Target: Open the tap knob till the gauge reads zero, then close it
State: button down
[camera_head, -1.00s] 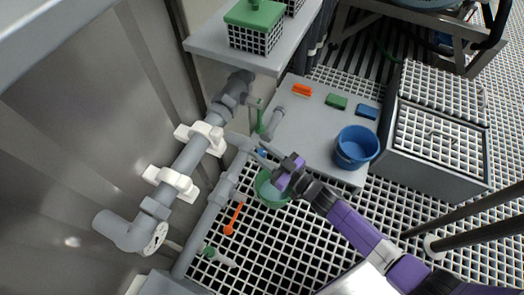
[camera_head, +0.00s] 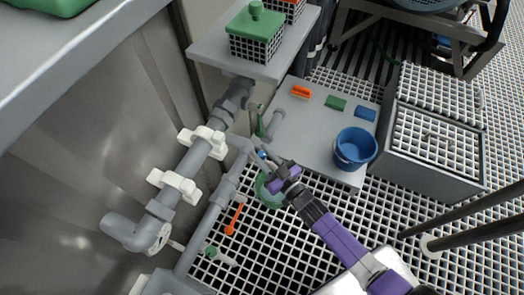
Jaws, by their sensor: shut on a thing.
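A small blue knob (camera_head: 262,154) sits by the end of the grey pipe, and I take it for the tap knob. My gripper (camera_head: 267,161) reaches it from the lower right and is shut on it. The fingers hide part of the knob, so its turn cannot be told. A white round dial (camera_head: 160,238) on the lower pipe may be the gauge. It is seen at a steep slant and its reading cannot be made out.
A green bowl (camera_head: 265,196) is below my gripper. A blue bucket (camera_head: 356,148) stands on the grey platform at right. Grey pipes (camera_head: 217,200) with white clamps run along the left wall. An orange tool (camera_head: 235,217) is beside the pipe.

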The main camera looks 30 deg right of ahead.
jog(key=shift+m+h+p, duration=0.8)
jog(key=shift+m+h, duration=0.4)
jog(key=shift+h, duration=0.7)
jog(key=shift+m+h+p, duration=0.8)
jog(key=shift+m+h, duration=0.4)
jog(key=shift+h, duration=0.7)
jog(key=shift+f+m+g+h+b, duration=0.1)
jog(key=shift+m+g+h+b, duration=0.2)
jog(key=shift+m+g+h, duration=0.65)
jog(key=shift+f+m+g+h+b, duration=0.1)
jog(key=shift+m+g+h+b, duration=0.2)
jog(key=shift+m+h, duration=0.7)
jog(key=shift+s+r+g+h, duration=0.1)
jog(key=shift+g+h, duration=0.15)
jog(key=shift+h, duration=0.5)
jog(key=c, duration=1.1)
grip_release()
jog(key=shift+a+r, duration=0.1)
jog(key=shift+a, duration=0.05)
jog(key=p+v, duration=0.1)
jog(key=v, duration=0.6)
jog(key=shift+s+a, duration=0.1)
jog(key=shift+s, duration=0.25)
